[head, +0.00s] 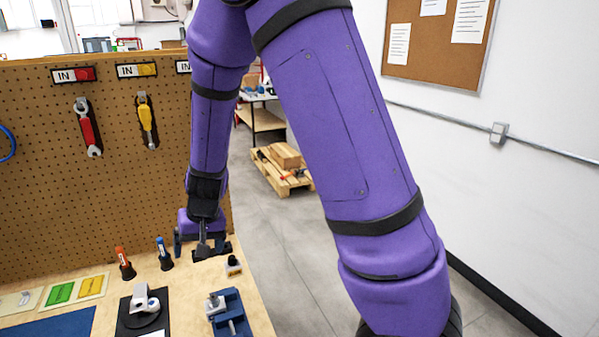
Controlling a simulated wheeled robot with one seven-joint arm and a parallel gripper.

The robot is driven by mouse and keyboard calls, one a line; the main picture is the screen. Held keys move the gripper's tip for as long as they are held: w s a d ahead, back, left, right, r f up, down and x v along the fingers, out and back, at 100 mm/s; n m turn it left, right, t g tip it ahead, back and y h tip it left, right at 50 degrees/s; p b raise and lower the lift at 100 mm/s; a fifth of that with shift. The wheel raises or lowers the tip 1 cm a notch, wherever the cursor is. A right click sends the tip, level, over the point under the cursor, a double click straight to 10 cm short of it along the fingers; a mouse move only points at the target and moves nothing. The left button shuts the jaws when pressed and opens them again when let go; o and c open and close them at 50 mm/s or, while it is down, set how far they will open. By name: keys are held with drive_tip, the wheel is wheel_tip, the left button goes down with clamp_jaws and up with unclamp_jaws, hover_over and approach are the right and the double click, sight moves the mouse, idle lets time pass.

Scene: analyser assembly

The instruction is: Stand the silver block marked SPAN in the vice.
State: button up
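My gripper (201,243) points down at the far right of the bench, small in the head view, over a dark flat holder (214,252). Dark finger parts show below its purple body, with a grey part between them. I cannot tell whether they are apart or hold something. A blue vice (235,312) stands at the bench's front right, well nearer than my gripper. A small silver piece (214,304) is at the vice's left side; whether it is in the jaws is unclear. No SPAN marking is readable, so I cannot identify the silver block.
A small black-and-cream part (233,265) stands right of my gripper. Orange (124,263) and blue (164,253) upright items stand left. A pale fixture (146,303) sits on a black plate. A pegboard (100,160) rises behind. The bench's right edge is close by.

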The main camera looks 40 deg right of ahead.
drive_tip(key=s+d+r+n+t+y, duration=0.1)
drive_tip(key=s+d+r, duration=0.1)
drive_tip(key=s+r, duration=0.5)
drive_tip(key=s+d+r+n, duration=0.1)
drive_tip(key=s+r, duration=0.3)
drive_tip(key=r, duration=0.7)
drive_tip(key=s+d+r+t+h, duration=0.1)
drive_tip(key=s+d+r, duration=0.2)
drive_tip(key=s, duration=0.4)
drive_tip(key=s+d+r+t+h, duration=0.1)
drive_tip(key=s+d+r+h, duration=0.1)
drive_tip(key=s+r, duration=0.2)
drive_tip(key=s, duration=0.3)
drive_tip(key=shift+s+d+n, duration=0.3)
drive_tip(key=shift+d+n, duration=0.1)
